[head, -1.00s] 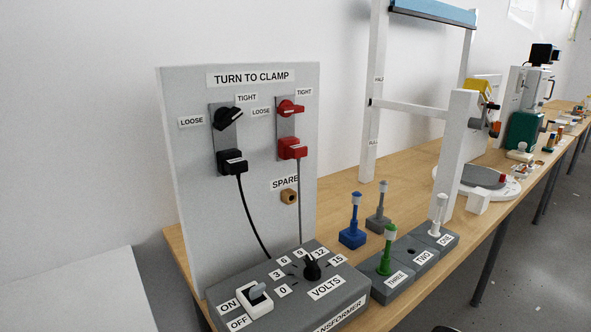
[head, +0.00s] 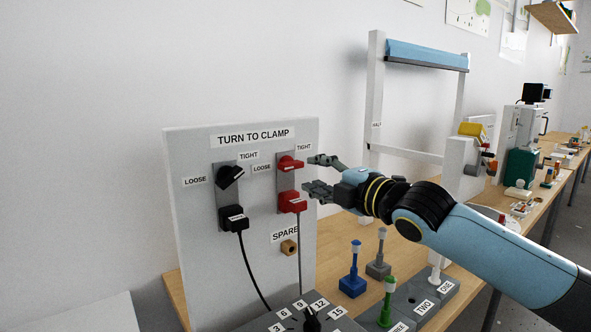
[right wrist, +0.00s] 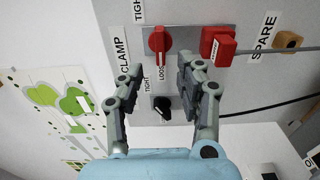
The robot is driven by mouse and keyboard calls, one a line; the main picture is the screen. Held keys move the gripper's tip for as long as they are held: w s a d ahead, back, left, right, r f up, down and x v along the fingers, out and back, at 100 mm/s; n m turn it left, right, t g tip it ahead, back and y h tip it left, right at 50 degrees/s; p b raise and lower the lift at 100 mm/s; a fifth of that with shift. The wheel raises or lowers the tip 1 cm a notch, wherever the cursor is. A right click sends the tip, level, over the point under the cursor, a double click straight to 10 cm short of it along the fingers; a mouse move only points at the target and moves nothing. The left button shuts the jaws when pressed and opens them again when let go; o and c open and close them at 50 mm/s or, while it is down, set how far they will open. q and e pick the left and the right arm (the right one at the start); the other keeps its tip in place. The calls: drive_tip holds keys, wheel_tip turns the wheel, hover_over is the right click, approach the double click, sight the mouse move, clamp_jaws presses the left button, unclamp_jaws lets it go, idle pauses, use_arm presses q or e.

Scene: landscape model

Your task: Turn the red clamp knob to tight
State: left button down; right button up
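The red clamp knob (head: 290,163) is on the upper part of a grey strip on the upright panel, between a LOOSE label (head: 262,169) and a TIGHT label (head: 304,147). In the right wrist view the red knob (right wrist: 159,42) has its white line towards the LOOSE label. My right gripper (head: 309,175) is open and empty, just to the right of the knob in the head view. In the right wrist view its fingers (right wrist: 160,68) are spread to either side, short of the knob and not visibly touching it. My left gripper is out of view.
A red socket block (head: 292,201) with a grey cable sits below the knob. A black knob (head: 228,177) and black plug (head: 233,218) are to the left. Blue (head: 353,270) and green (head: 387,302) posts stand on the bench below my right arm. A white frame (head: 375,95) stands behind.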

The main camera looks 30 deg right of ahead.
sight(295, 167)
drive_tip(key=w, duration=0.7)
drive_tip(key=shift+w+a, duration=0.2)
drive_tip(key=shift+a, duration=0.15)
clamp_jaws()
